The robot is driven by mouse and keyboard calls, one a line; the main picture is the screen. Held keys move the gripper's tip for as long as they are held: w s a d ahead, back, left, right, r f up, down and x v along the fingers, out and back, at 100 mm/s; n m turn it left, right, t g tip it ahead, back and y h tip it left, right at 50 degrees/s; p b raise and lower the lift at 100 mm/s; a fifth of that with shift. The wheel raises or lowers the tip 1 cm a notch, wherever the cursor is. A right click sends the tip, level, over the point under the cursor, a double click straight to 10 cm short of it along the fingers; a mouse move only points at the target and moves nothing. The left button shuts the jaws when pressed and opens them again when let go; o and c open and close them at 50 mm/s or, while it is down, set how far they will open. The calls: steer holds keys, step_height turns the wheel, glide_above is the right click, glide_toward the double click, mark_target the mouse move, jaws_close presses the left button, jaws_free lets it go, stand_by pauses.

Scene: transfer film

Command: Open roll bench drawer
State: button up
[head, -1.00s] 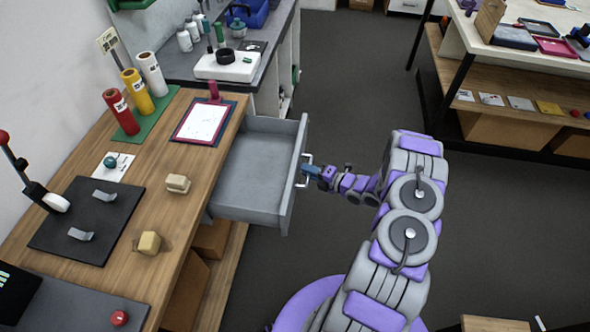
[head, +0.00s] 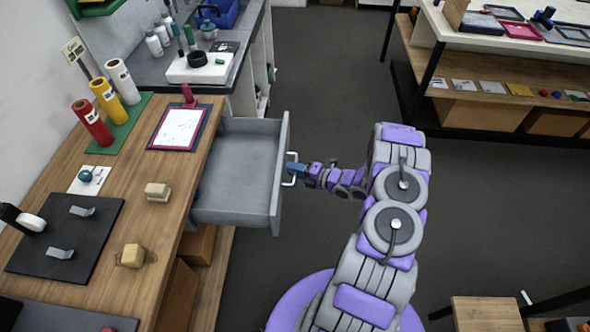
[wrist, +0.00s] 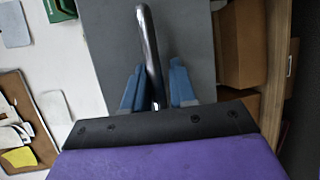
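The grey roll bench drawer (head: 238,172) is pulled out to the right of the wooden bench (head: 165,215), and its tray looks empty. Its front panel (head: 281,172) carries a metal bar handle (head: 289,181). My gripper (head: 293,170) is at the handle, outside the front panel. In the wrist view the handle (wrist: 150,50) runs between the two blue fingers of my gripper (wrist: 158,88). The fingers stand on either side of the bar, close to it, and a small gap shows at the right finger. Whether they press on it is hard to tell.
The bench top holds red, yellow and white rolls (head: 106,98), a framed sheet (head: 178,127), tan blocks (head: 157,191) and a black mat (head: 65,235). A shelved table (head: 490,85) stands at the upper right. The dark floor (head: 330,100) right of the drawer is clear.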

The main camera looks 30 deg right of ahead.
steer(key=p+v, duration=0.2)
steer(key=v, duration=1.5)
steer(key=shift+s+d, duration=0.1)
steer(key=shift+d, duration=0.1)
